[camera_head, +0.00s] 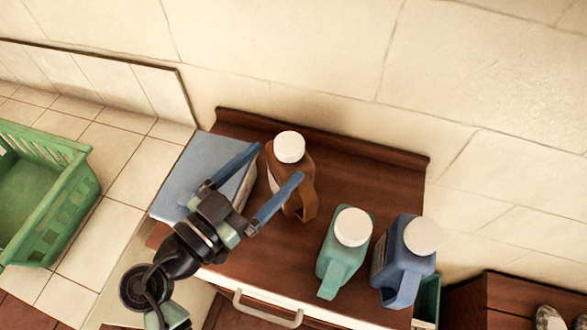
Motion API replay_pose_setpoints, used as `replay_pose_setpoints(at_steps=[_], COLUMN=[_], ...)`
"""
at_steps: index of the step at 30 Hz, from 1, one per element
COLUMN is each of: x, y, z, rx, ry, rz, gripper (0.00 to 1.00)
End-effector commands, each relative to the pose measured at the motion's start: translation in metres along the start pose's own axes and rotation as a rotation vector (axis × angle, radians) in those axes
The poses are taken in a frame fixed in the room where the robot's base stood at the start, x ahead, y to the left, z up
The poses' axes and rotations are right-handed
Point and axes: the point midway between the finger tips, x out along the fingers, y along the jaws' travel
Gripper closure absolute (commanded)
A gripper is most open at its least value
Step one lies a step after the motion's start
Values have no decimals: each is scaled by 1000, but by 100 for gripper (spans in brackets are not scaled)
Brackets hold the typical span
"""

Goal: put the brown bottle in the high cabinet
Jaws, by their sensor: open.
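The brown bottle (292,172) has a white cap and a side handle. It stands upright on the dark wooden top of a low cabinet (352,180), near the back edge. My gripper (280,163) is open. Its two blue fingers reach toward the bottle from the lower left, and in this view the bottle's body shows between the fingertips. I cannot tell whether either finger touches it. No high cabinet can be made out in this view.
A teal bottle (345,252) and a blue bottle (402,262) stand to the right on the same top. A blue-grey box (185,178) lies at its left end. A green basket (45,215) sits on the tiled counter (128,170). A wall rises behind.

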Motion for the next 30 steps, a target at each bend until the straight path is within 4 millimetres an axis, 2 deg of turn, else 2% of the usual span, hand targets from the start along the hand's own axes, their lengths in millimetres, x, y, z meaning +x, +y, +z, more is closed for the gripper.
replay_pose_setpoints(at_steps=[3,11,16,19,22,29,30], x=[19,39,63,76,82,83,83], y=[0,0,1,1,1,0,0], z=[-2,-5,-11,-8,-6,-5,-5], rx=[-1,0,0,-1,1,1,1], ry=[-1,-1,-2,-2,-2,-2,-2], rz=[2,2,3,2,0,-1,-1], gripper=[6,6,6,6,6,6,13])
